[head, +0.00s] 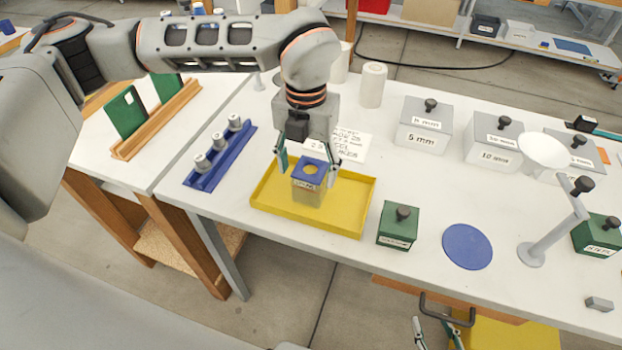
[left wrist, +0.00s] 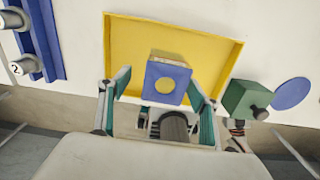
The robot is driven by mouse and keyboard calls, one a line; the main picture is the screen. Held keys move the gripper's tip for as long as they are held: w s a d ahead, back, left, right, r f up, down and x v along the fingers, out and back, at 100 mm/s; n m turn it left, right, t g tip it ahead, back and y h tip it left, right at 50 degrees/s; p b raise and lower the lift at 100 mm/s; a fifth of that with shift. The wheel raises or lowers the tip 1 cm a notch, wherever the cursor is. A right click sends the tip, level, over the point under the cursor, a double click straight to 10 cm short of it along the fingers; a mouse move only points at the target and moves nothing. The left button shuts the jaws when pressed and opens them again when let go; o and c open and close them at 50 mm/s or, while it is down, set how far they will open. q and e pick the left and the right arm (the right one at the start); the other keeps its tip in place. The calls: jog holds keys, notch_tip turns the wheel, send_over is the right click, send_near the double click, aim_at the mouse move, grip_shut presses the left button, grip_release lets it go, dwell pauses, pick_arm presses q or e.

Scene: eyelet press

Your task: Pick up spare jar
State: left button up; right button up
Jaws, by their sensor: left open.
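The jar (head: 307,192), which I take to be the spare jar, is a squat box-like container with a label and a blue top with a round yellowish opening. It stands upright in a yellow tray (head: 266,200). My left gripper (head: 307,161) is open just above it, with one finger to each side of its top. In the left wrist view the jar's blue top (left wrist: 166,83) lies between the two open fingers (left wrist: 160,98); no contact is visible. My right gripper (head: 437,333) is partly in view at the bottom edge, its fingers apart and empty.
A green knobbed box (head: 398,227) and a blue disc (head: 467,246) lie right of the tray. A blue rack (head: 208,178) with grey cylinders stands left. Grey boxes (head: 424,138), a funnel (head: 543,151) and a white cylinder (head: 372,85) stand further back.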

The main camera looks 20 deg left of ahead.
pick_arm(q)
jog(key=f, duration=0.5)
jog(key=shift+d, duration=0.4)
jog(key=c, duration=1.2)
